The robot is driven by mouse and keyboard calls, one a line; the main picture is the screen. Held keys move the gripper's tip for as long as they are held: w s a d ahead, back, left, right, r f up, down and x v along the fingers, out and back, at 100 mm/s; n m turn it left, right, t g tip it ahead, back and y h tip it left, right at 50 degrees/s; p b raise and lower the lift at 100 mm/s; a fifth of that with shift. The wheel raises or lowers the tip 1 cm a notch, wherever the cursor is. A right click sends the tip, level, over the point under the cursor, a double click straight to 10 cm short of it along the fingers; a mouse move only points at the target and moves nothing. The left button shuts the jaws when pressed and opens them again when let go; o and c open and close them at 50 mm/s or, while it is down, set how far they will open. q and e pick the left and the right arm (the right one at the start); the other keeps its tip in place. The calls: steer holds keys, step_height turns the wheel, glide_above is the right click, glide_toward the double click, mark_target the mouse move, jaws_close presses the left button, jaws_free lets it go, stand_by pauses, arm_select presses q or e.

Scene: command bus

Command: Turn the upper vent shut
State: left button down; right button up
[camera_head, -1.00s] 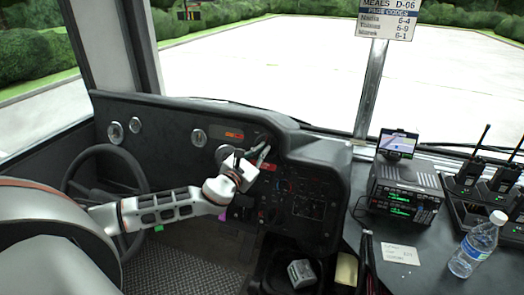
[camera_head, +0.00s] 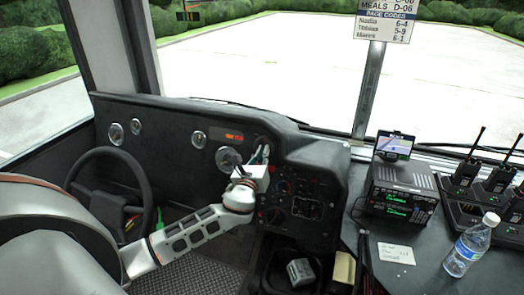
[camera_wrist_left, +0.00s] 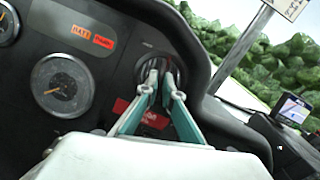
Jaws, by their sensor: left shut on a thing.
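The upper vent is a dark round fitting in the dashboard, right of the gauges; its ribbed face shows in the left wrist view (camera_wrist_left: 180,75). My left gripper (camera_head: 262,153) reaches the dashboard at this vent, and its fingers cover much of it. In the left wrist view the two greenish fingers (camera_wrist_left: 162,82) are close together at the vent's middle, shut on its small central part. That part is mostly hidden between the fingertips, so I cannot tell how the vent is turned. My right gripper is not in view.
A steering wheel (camera_head: 88,200) stands left of my arm. Red-labelled controls (camera_wrist_left: 150,118) sit just below the vent. On the right counter are a radio unit (camera_head: 402,190), handheld radios (camera_head: 466,170) and a water bottle (camera_head: 470,246).

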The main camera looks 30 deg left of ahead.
arm_select(q)
steer(key=shift+d+r+n+g+y+p, duration=0.1)
steer(key=shift+n+g+y+p, duration=0.4)
steer(key=shift+n, duration=0.9)
steer(key=shift+n+g+y+p, duration=0.3)
steer(key=shift+n+y, duration=0.3)
steer(key=shift+n, duration=0.8)
steer(key=c, duration=2.2)
jaws_free()
steer(key=v, duration=1.2)
